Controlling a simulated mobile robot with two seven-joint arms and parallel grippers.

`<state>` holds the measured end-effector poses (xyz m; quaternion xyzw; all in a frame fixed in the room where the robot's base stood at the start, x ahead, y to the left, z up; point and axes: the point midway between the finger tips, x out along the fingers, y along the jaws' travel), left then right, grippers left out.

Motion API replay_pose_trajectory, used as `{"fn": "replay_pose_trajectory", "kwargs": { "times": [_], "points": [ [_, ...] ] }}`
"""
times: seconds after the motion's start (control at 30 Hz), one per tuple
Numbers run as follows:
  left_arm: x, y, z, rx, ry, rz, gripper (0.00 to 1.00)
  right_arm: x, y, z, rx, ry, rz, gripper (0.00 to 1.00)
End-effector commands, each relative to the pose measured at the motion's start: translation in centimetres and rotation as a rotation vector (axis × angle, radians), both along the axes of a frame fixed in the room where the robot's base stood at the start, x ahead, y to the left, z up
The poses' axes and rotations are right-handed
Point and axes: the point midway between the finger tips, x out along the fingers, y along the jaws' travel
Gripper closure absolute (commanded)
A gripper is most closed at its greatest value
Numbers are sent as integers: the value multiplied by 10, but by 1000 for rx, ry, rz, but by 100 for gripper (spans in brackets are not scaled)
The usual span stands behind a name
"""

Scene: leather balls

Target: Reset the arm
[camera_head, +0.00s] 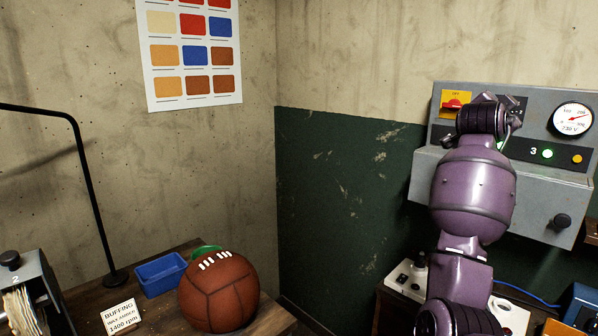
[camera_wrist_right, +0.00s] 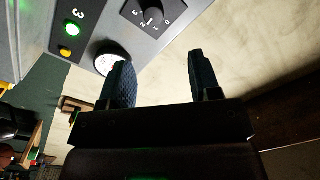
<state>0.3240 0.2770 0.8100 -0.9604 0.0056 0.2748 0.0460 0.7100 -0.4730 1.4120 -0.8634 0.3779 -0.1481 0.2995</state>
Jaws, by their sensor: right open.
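My right arm (camera_head: 472,195) rises at the right of the head view, in front of a grey control panel (camera_head: 440,165), and hides part of it. My right gripper (camera_wrist_right: 158,75) shows in the right wrist view with its two dark fingers apart and nothing between them. Beyond the fingers in that view are the round gauge (camera_wrist_right: 108,57), a rotary knob (camera_wrist_right: 154,13) and a lit green lamp (camera_wrist_right: 72,29). My left gripper is not in view.
A brown leather ball (camera_head: 218,293) sits on the wooden table at lower left. A blue tray (camera_head: 160,275), a buffing card (camera_head: 120,317) and a black lamp stand (camera_head: 92,200) are around it. The panel also carries a black knob (camera_head: 561,222).

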Motion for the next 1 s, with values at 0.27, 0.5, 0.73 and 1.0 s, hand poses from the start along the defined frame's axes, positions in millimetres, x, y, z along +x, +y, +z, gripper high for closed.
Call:
{"fn": "replay_pose_trajectory", "kwargs": {
  "times": [0.27,0.5,0.73,1.0],
  "points": [
    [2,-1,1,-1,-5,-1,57,2,39,47,-269,-18,132,43],
    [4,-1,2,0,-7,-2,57,2,81,26,-511,7,235,43],
    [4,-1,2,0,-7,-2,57,-1,113,-38,-677,70,331,43],
    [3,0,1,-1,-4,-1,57,-24,149,-159,-815,179,483,43]
  ]
}}
